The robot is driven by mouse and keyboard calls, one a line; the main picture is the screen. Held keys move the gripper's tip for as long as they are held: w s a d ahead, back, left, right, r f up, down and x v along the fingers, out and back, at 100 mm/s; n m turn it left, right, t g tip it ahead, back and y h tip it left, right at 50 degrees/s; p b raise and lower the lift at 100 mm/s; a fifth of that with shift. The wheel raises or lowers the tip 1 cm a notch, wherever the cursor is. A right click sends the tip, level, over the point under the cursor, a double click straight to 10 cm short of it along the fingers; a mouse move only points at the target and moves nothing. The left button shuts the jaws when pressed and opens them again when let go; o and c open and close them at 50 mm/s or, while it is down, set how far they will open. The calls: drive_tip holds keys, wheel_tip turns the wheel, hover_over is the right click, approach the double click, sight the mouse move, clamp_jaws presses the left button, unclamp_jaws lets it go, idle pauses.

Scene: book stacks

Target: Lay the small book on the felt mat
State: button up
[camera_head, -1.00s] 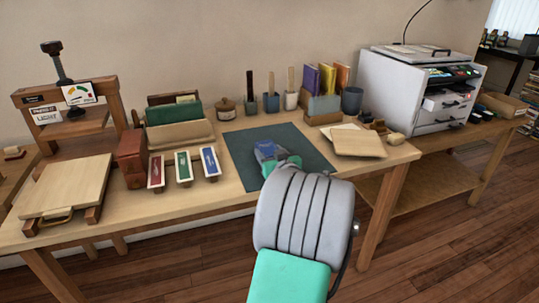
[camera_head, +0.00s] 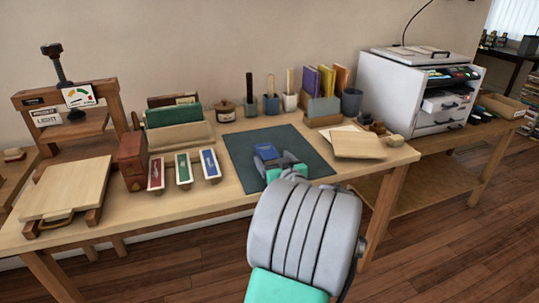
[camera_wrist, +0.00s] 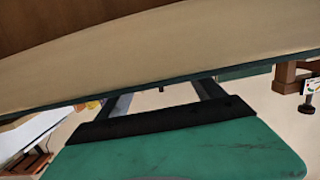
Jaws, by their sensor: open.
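The small blue book (camera_head: 266,150) lies on the dark green felt mat (camera_head: 238,150), near its middle. My gripper (camera_head: 278,161) is open, low over the mat at the near side of the book. The head view does not show clearly whether a finger still touches the book. My wrist and forearm hide the near edge of the mat. In the wrist view, dark finger parts (camera_wrist: 160,122) show in front of my green gripper body, and the book cannot be made out there.
Left of the mat stand red, green and blue labelled blocks (camera_head: 183,168) and a book press (camera_head: 70,110). Behind it are a lidded pot (camera_head: 225,112), tool cups (camera_head: 271,104) and upright books (camera_head: 327,82).

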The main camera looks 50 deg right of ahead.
drive_tip(key=v, duration=0.8)
drive_tip(key=shift+c, duration=0.4)
idle(0.7)
